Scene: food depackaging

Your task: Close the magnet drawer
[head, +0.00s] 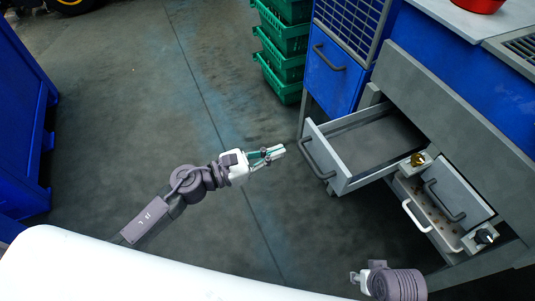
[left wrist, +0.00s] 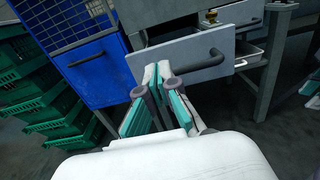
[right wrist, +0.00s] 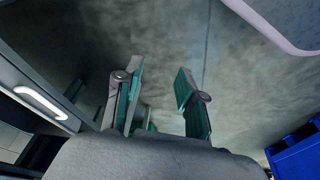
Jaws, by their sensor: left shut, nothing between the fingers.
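A grey drawer (head: 345,185) with a dark bar handle (head: 316,160) is pulled out of the grey workbench; its inside looks empty. Which drawer is the magnet drawer cannot be told by any label. My left gripper (head: 281,150) is shut and empty, left of this drawer's front and apart from it in the head view. In the left wrist view my left fingertips (left wrist: 158,70) point at the drawer front (left wrist: 180,50), beside its handle (left wrist: 200,62). My right gripper (head: 356,280) is low in the head view; in the right wrist view its fingers (right wrist: 158,78) are apart and empty.
Below the open drawer is a lower drawer with a white handle (head: 414,217), partly out, and a grey panel with a dark handle (head: 445,202). A brass knob (head: 418,159) and black knob (head: 485,236) sit nearby. Green crates (head: 283,65) stand behind.

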